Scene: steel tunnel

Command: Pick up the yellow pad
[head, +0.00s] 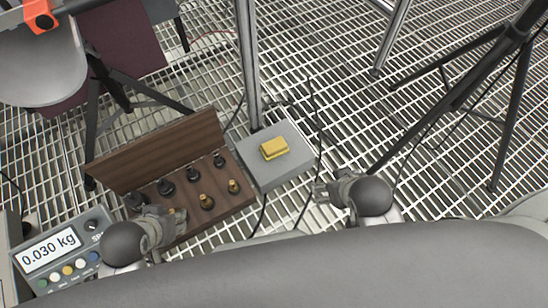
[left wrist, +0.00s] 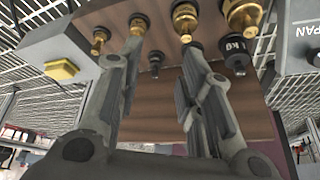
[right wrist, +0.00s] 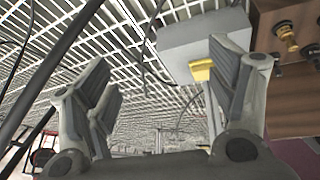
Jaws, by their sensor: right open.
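The yellow pad (head: 274,148) lies flat on top of a grey box-like platform (head: 262,180) in the middle of the head view. It also shows in the left wrist view (left wrist: 62,69) at the left and in the right wrist view (right wrist: 202,70), partly hidden by a finger. My right gripper (head: 326,190) is open and empty, below and to the right of the platform; its fingers show spread in the right wrist view (right wrist: 160,85). My left gripper (head: 172,220) is at the near edge of the weight case, apart from the pad. Its fingers are spread and empty in the left wrist view (left wrist: 160,75).
An open wooden case (head: 160,150) with several brass and black weights stands left of the platform. A scale (head: 60,255) reading 0.030 kg is at the lower left. A metal post (head: 247,60) rises behind the platform. A black tripod (head: 440,100) stands right, and cables cross the grating.

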